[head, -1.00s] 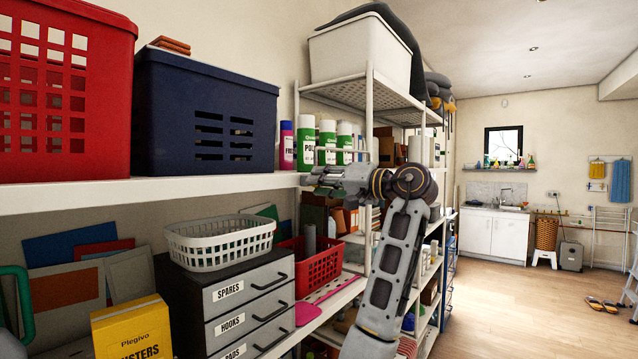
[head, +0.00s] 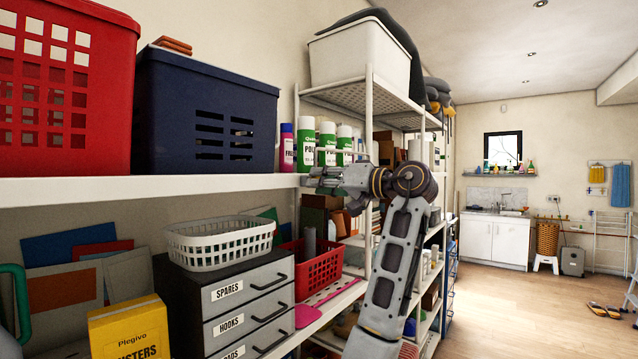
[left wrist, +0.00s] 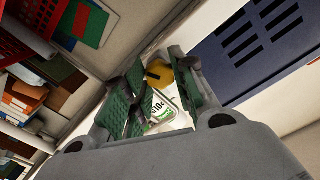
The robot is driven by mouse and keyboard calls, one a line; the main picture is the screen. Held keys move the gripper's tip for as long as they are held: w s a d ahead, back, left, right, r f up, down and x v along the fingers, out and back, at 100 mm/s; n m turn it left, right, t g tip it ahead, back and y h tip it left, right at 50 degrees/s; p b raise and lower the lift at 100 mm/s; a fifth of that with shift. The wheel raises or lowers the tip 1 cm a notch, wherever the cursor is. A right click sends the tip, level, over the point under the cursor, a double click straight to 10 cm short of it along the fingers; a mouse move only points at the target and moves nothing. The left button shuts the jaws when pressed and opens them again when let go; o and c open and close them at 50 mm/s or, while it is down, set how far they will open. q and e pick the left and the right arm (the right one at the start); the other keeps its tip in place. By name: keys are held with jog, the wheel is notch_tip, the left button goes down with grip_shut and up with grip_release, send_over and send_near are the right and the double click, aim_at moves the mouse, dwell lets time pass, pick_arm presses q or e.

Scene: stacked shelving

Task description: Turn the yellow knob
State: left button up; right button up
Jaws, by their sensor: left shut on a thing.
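The yellow knob (left wrist: 158,72) shows in the left wrist view, between the green-padded fingers of my left gripper (left wrist: 160,92). The gripper is shut on it, and the fingers hide part of it. A white label (left wrist: 162,112) with green print and a "10" shows just below the knob. In the head view my left gripper (head: 318,180) is at the right end of the white upper shelf, in front of the spray cans. The knob cannot be made out there. My right gripper is in neither view.
A navy crate (head: 207,112) and a red crate (head: 70,85) stand on the upper shelf (head: 150,188). Green-and-white cans (head: 306,145) stand behind my gripper. Below are a white basket (head: 220,240) and a drawer unit (head: 235,305). The floor at right is mostly clear.

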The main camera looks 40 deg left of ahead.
pick_arm(q)
jog(key=shift+f, duration=0.1)
jog(key=n+b, duration=0.1)
jog(key=n, duration=0.2)
dwell(0.3)
jog(key=shift+n, duration=0.3)
